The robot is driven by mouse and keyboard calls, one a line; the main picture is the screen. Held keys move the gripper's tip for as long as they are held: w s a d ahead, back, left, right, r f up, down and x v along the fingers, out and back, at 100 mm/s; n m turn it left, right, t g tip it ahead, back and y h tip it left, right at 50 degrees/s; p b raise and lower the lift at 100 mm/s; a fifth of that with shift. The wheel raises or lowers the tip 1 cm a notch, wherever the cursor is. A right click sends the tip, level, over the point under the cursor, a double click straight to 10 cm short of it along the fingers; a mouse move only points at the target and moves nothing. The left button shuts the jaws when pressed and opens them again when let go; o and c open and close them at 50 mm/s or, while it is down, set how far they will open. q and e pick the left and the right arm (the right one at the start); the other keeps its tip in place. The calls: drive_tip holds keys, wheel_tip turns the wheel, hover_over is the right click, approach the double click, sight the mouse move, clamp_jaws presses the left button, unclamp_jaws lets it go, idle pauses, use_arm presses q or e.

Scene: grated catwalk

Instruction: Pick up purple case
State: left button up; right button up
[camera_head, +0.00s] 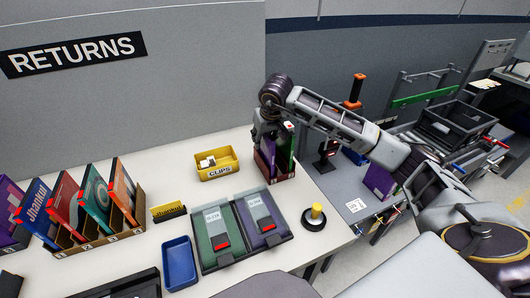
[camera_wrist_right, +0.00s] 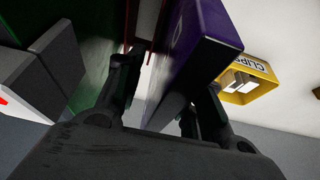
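My right gripper (camera_head: 268,126) is directly above this holder, pointing down. In the right wrist view the purple case (camera_wrist_right: 203,42) lies between my two fingers (camera_wrist_right: 160,100), one finger on each side. A pale gap shows between the left finger and the case, so the gripper is open. The green case (camera_wrist_right: 88,28) is beyond the left finger. The fingertips' depth is hard to judge. My left gripper is not visible.
A yellow CLIPS bin (camera_head: 217,166) stands left of the holder. A tray with two devices (camera_head: 282,238), a blue tray (camera_head: 179,264), a yellow-knobbed stamp (camera_head: 315,217) and a rack of coloured boxes (camera_head: 75,245) share the table. Another purple item (camera_head: 380,181) is on the grey bench at right.

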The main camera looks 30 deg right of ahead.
clamp_jaws()
drive_tip(key=shift+r, duration=0.2)
idle(0.6)
drive_tip(key=shift+r, duration=5.1)
drive_tip(key=shift+s+f, duration=0.1)
